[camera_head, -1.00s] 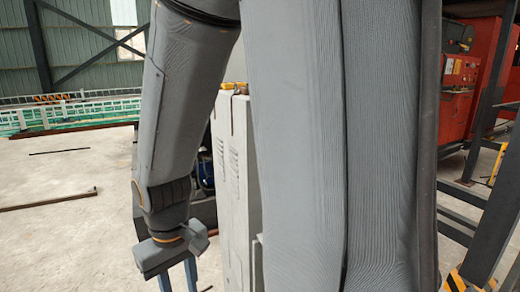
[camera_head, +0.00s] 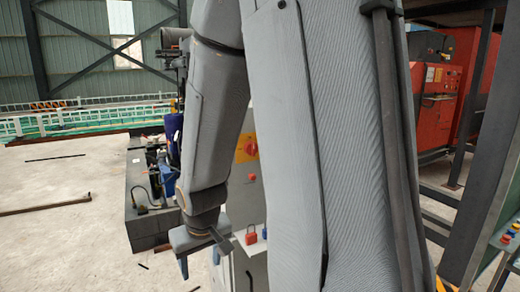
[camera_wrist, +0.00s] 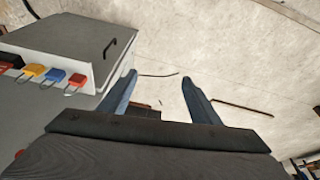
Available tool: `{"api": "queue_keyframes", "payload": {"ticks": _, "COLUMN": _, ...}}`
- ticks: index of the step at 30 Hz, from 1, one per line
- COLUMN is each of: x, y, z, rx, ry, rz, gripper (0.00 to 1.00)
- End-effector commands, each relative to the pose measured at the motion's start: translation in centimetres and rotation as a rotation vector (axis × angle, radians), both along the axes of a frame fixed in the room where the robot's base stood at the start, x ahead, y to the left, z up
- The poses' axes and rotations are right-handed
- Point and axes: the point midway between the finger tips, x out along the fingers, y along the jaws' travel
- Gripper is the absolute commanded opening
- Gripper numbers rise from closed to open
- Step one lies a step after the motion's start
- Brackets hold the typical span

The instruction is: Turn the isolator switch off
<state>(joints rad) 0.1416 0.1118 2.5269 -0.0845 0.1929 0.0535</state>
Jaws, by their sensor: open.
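The isolator switch (camera_head: 247,148), a red knob on a yellow plate, shows in the head view on a grey cabinet (camera_head: 241,203). My arm partly hides it, and I cannot tell which way the knob points. My gripper (camera_head: 199,262) hangs low, left of and below the switch. It is apart from the switch. In the wrist view my gripper (camera_wrist: 158,80) has its two fingers spread with nothing between them. The isolator switch is not visible in the wrist view.
Dark machinery (camera_head: 148,190) stands left of my forearm. Open floor (camera_head: 60,235) lies left; a red machine (camera_head: 440,95) stands right.

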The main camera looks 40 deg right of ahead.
Motion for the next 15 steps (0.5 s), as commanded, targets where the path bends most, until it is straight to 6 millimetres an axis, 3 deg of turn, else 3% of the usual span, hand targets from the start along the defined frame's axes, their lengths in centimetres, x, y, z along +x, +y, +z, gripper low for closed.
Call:
{"api": "queue_keyframes", "payload": {"ticks": 1, "x": 1.8, "y": -2.5, "z": 0.7, "rx": -0.011, "ry": -0.076, "rz": -0.040, "gripper": 0.57}}
{"api": "queue_keyframes", "payload": {"ticks": 6, "x": 7.8, "y": -10.4, "z": 3.7, "rx": -0.049, "ry": -0.387, "rz": -0.137, "gripper": 0.57}}
{"api": "queue_keyframes", "payload": {"ticks": 10, "x": 10.4, "y": -16.3, "z": 6.9, "rx": -0.071, "ry": -0.625, "rz": -0.195, "gripper": 0.57}}
{"api": "queue_keyframes", "payload": {"ticks": 15, "x": 11.1, "y": -23.0, "z": 11.9, "rx": -0.085, "ry": -0.922, "rz": -0.248, "gripper": 0.57}}
